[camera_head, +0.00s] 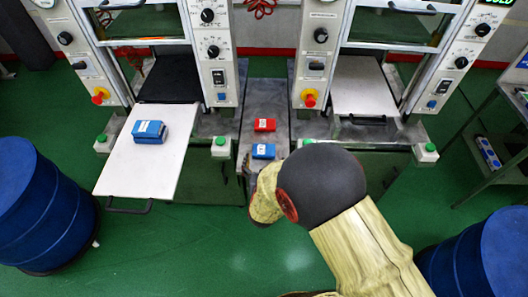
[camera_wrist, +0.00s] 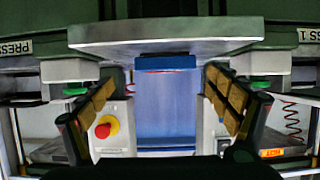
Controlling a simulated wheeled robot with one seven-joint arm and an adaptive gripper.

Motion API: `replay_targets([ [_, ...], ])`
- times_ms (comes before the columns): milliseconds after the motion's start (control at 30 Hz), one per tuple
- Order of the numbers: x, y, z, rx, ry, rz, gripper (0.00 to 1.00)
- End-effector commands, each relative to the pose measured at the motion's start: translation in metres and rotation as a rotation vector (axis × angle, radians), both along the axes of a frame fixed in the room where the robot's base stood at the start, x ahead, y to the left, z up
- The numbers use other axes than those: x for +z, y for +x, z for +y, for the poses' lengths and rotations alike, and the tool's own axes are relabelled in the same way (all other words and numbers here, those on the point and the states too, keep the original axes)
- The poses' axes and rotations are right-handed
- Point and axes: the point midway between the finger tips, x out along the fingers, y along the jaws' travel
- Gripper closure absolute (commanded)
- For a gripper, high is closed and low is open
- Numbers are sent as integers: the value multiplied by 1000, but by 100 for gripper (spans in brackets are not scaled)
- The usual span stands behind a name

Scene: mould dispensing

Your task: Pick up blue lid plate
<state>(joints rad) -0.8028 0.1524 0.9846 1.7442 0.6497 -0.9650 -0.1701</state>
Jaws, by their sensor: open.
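A blue plate-like block (camera_head: 263,151) with a white label lies on the middle stand, in front of a red block (camera_head: 265,125). Another blue block (camera_head: 149,131) rests on the pulled-out left press tray. My gripper (camera_wrist: 160,80) is open in the wrist view, with tan-padded fingers on either side of a blue surface (camera_wrist: 165,105). Gaps show between both fingers and that surface, so it is not gripped. Which blue face the wrist view shows is not fully clear.
The left press tray (camera_head: 126,178) and right press tray (camera_head: 365,98) flank the middle stand (camera_head: 284,75). Emergency buttons and green buttons stand near them. Blue drums (camera_head: 38,215) are at left and lower right. Green floor is open at front left.

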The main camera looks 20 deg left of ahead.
Motion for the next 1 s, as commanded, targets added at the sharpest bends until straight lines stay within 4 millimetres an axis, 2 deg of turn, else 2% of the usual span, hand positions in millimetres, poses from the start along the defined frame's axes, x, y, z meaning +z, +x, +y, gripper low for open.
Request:
replay_targets([
  [433, -16, 48, 19, 0, 0, 1, 11],
  [733, -15, 51, 20, 1, 0, 1, 11],
  [1000, -15, 51, 20, 1, 0, 1, 26],
])
